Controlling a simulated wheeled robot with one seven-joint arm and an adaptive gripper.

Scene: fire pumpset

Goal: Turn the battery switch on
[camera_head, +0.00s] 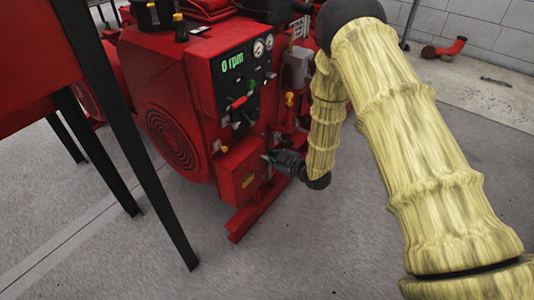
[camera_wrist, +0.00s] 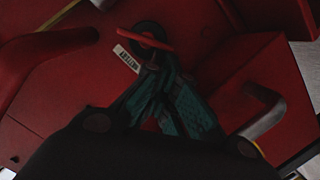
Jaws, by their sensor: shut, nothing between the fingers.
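The battery switch (camera_wrist: 146,38) shows in the wrist view as a red bar-shaped handle on a round black base. A white label (camera_wrist: 128,59) with dark lettering is beside it on the red panel. My gripper (camera_wrist: 157,62) is shut and empty. Its fingertips are just below the red handle in the picture, at the edge of the black base; I cannot tell whether they touch it. In the head view my gripper (camera_head: 268,157) is at the right side of the red box low on the pump unit, and I cannot make out the switch there.
The red pump unit (camera_head: 174,90) has a panel with a "0 rpm" display (camera_head: 232,62) and gauges. A metal lever (camera_wrist: 262,112) is to the right of my fingers. A red tank on black legs (camera_head: 140,170) stands at left. Grey floor is clear in front.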

